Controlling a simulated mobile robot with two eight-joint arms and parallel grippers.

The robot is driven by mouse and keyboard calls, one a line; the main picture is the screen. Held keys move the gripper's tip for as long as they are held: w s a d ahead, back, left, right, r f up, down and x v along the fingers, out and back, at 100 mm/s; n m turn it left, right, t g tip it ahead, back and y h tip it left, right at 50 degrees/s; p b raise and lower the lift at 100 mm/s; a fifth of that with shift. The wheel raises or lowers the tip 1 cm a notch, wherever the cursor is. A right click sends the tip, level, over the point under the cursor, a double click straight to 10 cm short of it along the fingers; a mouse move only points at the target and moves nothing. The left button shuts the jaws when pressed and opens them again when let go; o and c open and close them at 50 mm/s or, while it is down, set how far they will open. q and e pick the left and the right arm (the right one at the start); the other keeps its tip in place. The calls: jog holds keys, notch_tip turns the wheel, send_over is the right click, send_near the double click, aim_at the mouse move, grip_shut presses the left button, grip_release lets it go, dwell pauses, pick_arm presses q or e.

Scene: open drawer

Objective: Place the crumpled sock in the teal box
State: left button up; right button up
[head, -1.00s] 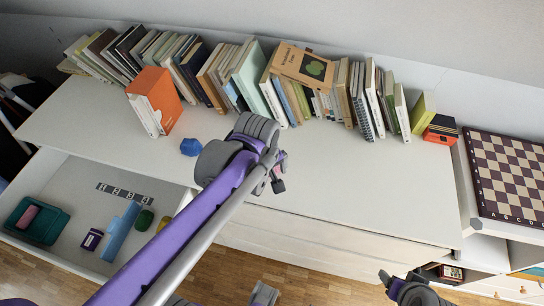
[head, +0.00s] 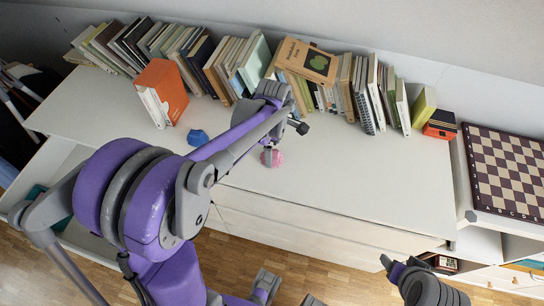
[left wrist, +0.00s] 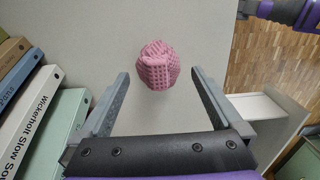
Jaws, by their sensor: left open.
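A pink crumpled sock (head: 272,158) lies on the white dresser top near the front edge. In the left wrist view the sock (left wrist: 157,66) is a bumpy pink bundle, centred just ahead of the spread fingertips. My left gripper (left wrist: 158,82) is open and empty above it. In the head view my left gripper (head: 268,150) is small and partly hidden by my arm. The teal box (head: 60,208) is in the open drawer at left, mostly hidden behind my left arm. My right gripper (head: 392,268) is at the lower right, its jaws unclear.
A row of books (head: 215,70) stands along the back, with an orange book (head: 165,88) at its left. A blue faceted object (head: 197,137) lies on the top. A chessboard (head: 505,170) is at the right. The dresser top (head: 370,190) is clear right of the sock.

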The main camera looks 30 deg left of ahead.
pick_arm(q)
jog(key=f, duration=0.3)
jog(key=shift+w+a+f, duration=0.1)
jog(key=shift+a+f, duration=0.1)
jog(key=shift+f, duration=0.2)
jog(key=c, duration=1.3)
